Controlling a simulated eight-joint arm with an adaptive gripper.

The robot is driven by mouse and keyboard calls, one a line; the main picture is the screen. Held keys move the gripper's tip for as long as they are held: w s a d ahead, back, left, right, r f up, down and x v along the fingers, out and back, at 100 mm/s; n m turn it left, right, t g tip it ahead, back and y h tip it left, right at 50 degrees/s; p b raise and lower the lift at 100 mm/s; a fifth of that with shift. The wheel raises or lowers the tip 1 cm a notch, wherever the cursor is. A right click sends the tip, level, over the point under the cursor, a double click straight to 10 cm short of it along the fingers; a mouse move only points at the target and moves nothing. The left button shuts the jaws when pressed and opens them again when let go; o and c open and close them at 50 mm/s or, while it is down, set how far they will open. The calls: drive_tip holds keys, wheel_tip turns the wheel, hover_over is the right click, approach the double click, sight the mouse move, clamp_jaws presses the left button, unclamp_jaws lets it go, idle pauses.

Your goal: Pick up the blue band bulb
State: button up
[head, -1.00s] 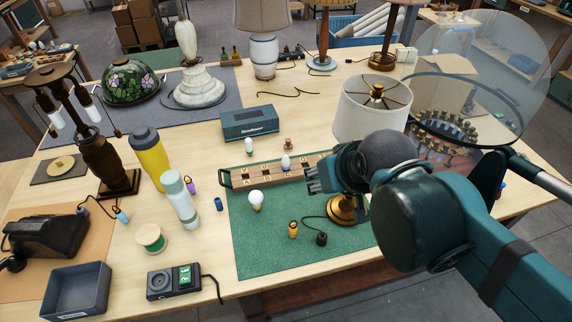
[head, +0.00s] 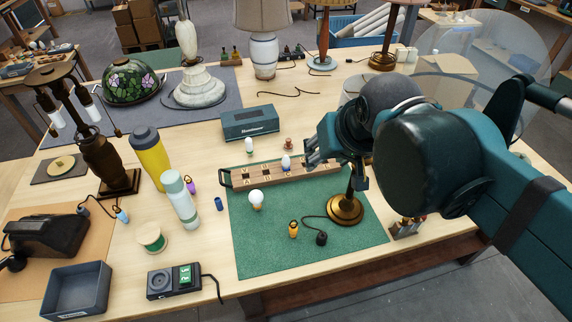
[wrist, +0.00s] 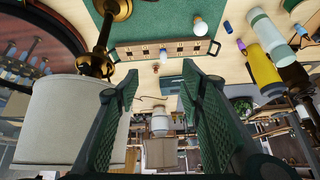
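A small white bulb with a bluish tint (head: 286,162) stands upright at the long wooden rack (head: 240,177); its band is too small to read clearly. In the wrist view the bulb (wrist: 163,55) shows at the rack (wrist: 140,50), ahead between my fingers. My gripper (head: 311,155) is just right of the bulb in the head view, apart from it. In the wrist view my gripper (wrist: 160,82) has its two green fingers wide apart with nothing between them.
A lamp with a brass base (head: 345,210) and a white shade (wrist: 65,120) stands close beside my gripper. A larger bulb (head: 256,197) is on the green mat (head: 265,255).

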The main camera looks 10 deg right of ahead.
drive_tip(key=w+r+m+g, duration=0.1)
drive_tip(key=w+r+m, duration=0.2)
drive_tip(key=w, duration=0.3)
drive_tip(key=m+g, duration=0.6)
drive_tip(key=m, duration=0.8)
hover_over(286, 162)
drive_tip(key=w, duration=0.2)
wheel_tip(286, 162, down, 4)
drive_tip(key=f, duration=2.7)
drive_tip(key=shift+s+d+b, duration=0.2)
drive_tip(key=shift+d+b, duration=0.15)
drive_tip(key=shift+f, duration=0.2)
drive_tip(key=shift+f, duration=1.15)
drive_tip(key=shift+f, duration=0.1)
drive_tip(key=shift+a+f, duration=0.15)
drive_tip(key=shift+f, duration=2.35)
